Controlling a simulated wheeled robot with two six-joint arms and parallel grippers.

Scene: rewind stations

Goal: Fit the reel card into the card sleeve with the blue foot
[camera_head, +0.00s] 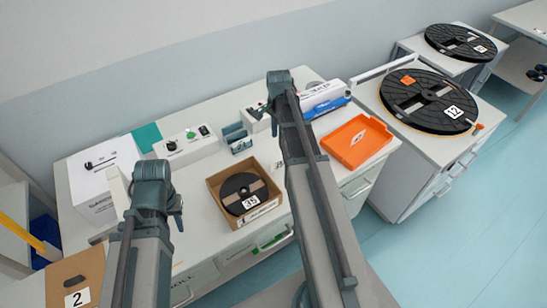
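My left gripper (177,212) is at the end of the arm at left, above the front part of the white table. My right gripper (271,115) is above the table's back middle, near small blue-grey holders (237,137). The fingers of both are too small and hidden to judge. A small white card (278,165) with dark print lies on the table right of the cardboard box; I cannot tell whether it is the reel card. I cannot make out for sure a card sleeve with a blue foot; the blue-grey holders may include it.
An open cardboard box (215,184) holds a black reel (243,191). An orange tray (357,141) and a blue item (332,108) are at the right. A white box (95,195) stands at the left. Large black reels (428,99) lie on cabinets further right.

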